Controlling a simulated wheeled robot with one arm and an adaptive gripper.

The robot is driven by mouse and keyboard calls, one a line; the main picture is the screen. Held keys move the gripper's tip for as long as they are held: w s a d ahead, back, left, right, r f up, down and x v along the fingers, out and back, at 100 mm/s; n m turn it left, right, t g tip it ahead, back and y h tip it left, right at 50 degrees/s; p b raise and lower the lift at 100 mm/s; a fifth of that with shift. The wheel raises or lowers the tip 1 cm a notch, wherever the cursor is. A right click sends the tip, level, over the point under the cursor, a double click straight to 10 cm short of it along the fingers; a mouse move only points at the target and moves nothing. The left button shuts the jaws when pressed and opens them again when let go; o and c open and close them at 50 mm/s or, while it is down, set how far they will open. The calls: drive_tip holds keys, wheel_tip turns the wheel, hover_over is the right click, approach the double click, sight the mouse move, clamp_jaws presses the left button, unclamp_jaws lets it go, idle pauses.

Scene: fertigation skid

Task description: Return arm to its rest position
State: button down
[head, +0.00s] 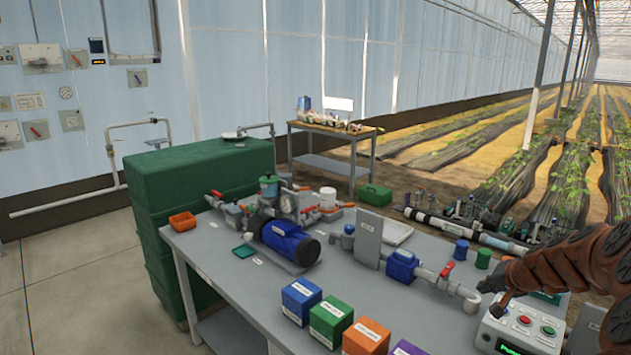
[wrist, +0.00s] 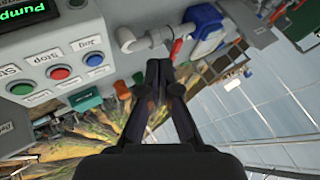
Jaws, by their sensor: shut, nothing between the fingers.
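My arm enters at the right edge of the head view, with copper-brown links. My gripper (head: 498,307) hangs at the left end of the white control box (head: 515,335), close to its top face; I cannot tell whether it touches. In the wrist view my gripper (wrist: 158,68) has its two dark fingers together, with nothing between them. The control box (wrist: 45,60) lies to the left there, with a row of round coloured buttons and a lit green display. The fingertips are apart from its buttons in that view.
The grey bench (head: 225,275) carries a blue pump (head: 290,240), a blue valve body (head: 401,265) with a red lever, and labelled boxes (head: 330,318) along the front. A grey pipe elbow (wrist: 130,40) is near the fingertips. A green cabinet (head: 205,175) stands behind left.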

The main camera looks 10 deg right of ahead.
drive_tip(key=s+a+r+n+g+y, duration=0.15)
drive_tip(key=s+a, duration=0.25)
drive_tip(key=a, duration=0.5)
drive_tip(key=s+a+n+g+y, duration=0.1)
drive_tip(key=s+a+n, duration=0.15)
drive_tip(key=a, duration=0.65)
drive_tip(key=s+a+r+n+g+y, duration=0.15)
drive_tip(key=s+a, duration=0.25)
drive_tip(key=a, duration=0.4)
drive_tip(key=s+a+f+n+g+h, duration=0.1)
drive_tip(key=s+a+n+g+h, duration=0.1)
drive_tip(key=s, duration=1.2)
drive_tip(key=s+a+f+n+g+h, duration=0.1)
drive_tip(key=s+a+g, duration=0.3)
drive_tip(key=s, duration=1)
drive_tip(key=shift+a+n+h, duration=0.3)
drive_tip(key=shift+n+h, duration=0.05)
drive_tip(key=shift+h, duration=0.25)
drive_tip(key=shift+d+f, duration=0.1)
